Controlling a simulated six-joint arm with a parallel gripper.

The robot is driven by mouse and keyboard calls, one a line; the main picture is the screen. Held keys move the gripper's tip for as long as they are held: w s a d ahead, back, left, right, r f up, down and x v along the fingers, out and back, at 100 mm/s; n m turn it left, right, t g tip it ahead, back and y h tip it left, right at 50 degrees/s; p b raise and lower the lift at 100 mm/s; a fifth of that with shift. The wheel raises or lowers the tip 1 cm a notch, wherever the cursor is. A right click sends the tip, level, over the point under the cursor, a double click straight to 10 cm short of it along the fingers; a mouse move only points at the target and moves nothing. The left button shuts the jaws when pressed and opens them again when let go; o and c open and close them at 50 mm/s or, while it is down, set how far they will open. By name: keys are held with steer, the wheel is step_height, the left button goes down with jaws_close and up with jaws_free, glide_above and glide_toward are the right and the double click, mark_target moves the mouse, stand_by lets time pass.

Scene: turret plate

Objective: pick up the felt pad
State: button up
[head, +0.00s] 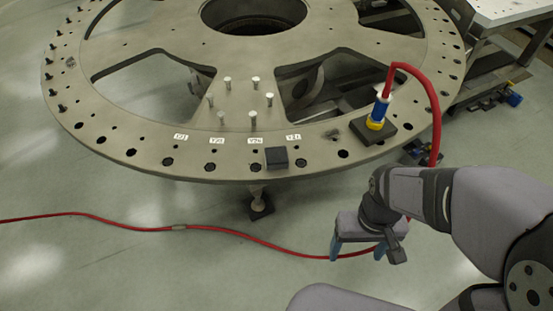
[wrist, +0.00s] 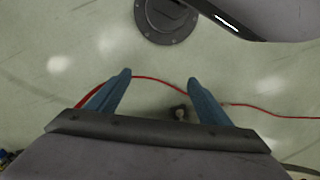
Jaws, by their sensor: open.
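A small dark grey square block (head: 277,158), which looks like the felt pad, lies on the front rim of the turret plate (head: 200,160), just below the white labels. It is not seen in the wrist view. My gripper (head: 357,252) is in front of the plate, to the right of the pad and nearer the camera, apart from both. Its blue fingers point down over the floor. In the wrist view my gripper (wrist: 159,78) is open, with nothing between its fingers.
A blue and yellow connector (head: 379,110) stands on a dark block (head: 373,131) on the right rim, with a red hose (head: 437,110) rising from it. Several upright pins (head: 254,83) stand behind the pad. A red cable (head: 240,234) crosses the floor.

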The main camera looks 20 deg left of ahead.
steer(key=w+a+f+n+t+b, duration=0.15)
steer(key=w+a+n, duration=0.25)
steer(key=a, duration=0.7)
steer(key=m+t+y, duration=0.1)
steer(key=t+y, duration=0.1)
steer(key=t, duration=0.2)
glide_toward(277, 155)
steer(key=shift+w+a+f+m, duration=0.15)
steer(key=shift+w+f+m, duration=0.3)
steer(key=shift+m, duration=0.35)
steer(key=shift+g, duration=0.25)
steer(key=shift+p+x, duration=1.1)
steer(key=shift+x, duration=2.55)
steer(key=shift+s, duration=0.1)
steer(key=c, duration=1.1)
